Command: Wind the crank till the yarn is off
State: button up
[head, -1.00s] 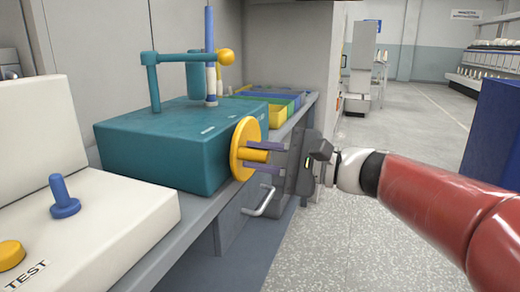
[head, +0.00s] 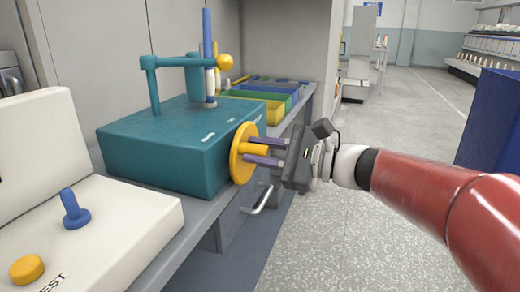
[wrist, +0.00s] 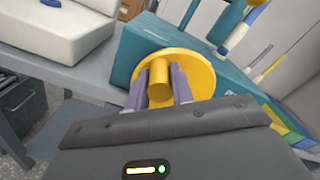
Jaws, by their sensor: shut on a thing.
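A yellow crank disc (head: 243,153) is on the right side of the teal winder box (head: 165,150). My gripper (head: 265,151) is shut on the yellow crank handle (head: 252,150), with its purple fingers on either side of it. In the wrist view the handle (wrist: 159,88) stands out from the disc (wrist: 195,68) between the two fingers (wrist: 160,93). On top of the box a teal post and bar with a yellow knob (head: 224,61) reach over a teal cylinder (head: 195,76). A slim blue and white spindle (head: 208,35) stands behind. I cannot make out the yarn for certain.
A white test panel (head: 120,230) with a blue lever (head: 74,209) and a yellow button (head: 27,269) is in the near left. Colored bins (head: 275,105) sit behind the box. A blue container (head: 490,120) stands at right; the floor between is clear.

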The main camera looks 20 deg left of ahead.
jog(key=o, duration=1)
jog(key=shift+d, duration=0.1)
jog(key=d, duration=0.7)
jog(key=shift+s+d+b, duration=0.25)
jog(key=shift+d+b, duration=0.1)
